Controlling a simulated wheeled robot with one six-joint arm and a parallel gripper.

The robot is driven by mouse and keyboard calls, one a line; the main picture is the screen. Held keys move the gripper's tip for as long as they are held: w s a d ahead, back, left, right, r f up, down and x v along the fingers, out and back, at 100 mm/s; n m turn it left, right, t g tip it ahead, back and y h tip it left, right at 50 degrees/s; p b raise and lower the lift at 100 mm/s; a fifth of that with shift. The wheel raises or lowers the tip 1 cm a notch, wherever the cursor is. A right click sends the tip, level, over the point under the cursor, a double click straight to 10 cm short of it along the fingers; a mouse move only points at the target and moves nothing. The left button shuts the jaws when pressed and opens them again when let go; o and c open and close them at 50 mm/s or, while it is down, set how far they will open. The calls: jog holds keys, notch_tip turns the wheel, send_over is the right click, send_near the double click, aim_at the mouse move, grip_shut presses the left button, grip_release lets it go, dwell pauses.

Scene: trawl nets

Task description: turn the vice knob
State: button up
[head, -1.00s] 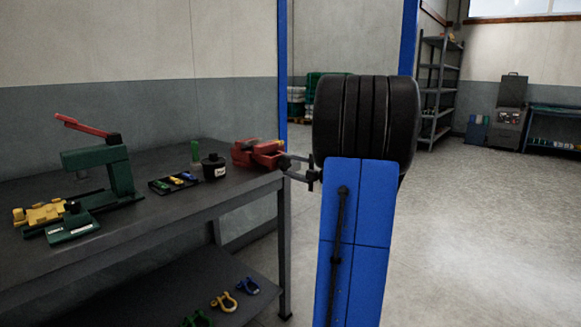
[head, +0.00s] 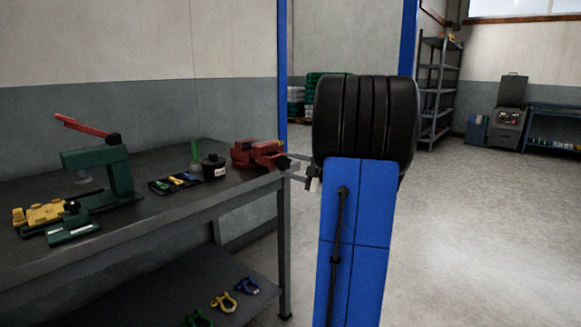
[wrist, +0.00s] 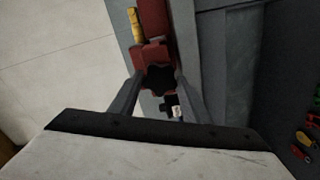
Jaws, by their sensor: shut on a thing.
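The red vice (head: 257,153) sits on the workbench's right end in the head view, beside my arm. In the wrist view the red vice body (wrist: 154,22) runs up from the dark lobed knob (wrist: 160,78). My gripper (wrist: 160,80) has one finger on each side of the knob and is shut on it. In the head view my gripper (head: 287,163) reaches left to the vice's near end. The knob is hard to make out there, and my arm hides the wrist.
On the workbench (head: 225,196) stand a black pot (head: 213,166), a tray of small coloured items (head: 173,183) and a green press with a red lever (head: 120,166). Shackles (head: 223,301) lie on the lower shelf. A blue post (head: 283,60) rises behind. The floor at right is clear.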

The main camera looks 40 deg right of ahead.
jog(key=shift+f+m, duration=0.2)
jog(key=shift+m, duration=0.4)
dwell(1.6)
jog(key=o, duration=1)
jog(key=shift+o, duration=0.2)
jog(key=shift+r, duration=0.1)
jog(key=shift+s+d, duration=0.1)
jog(key=shift+s, duration=0.4)
jog(key=s+d, duration=0.1)
jog(key=s, duration=1.5)
jog(key=shift+s, duration=0.25)
jog(key=shift+d, duration=0.1)
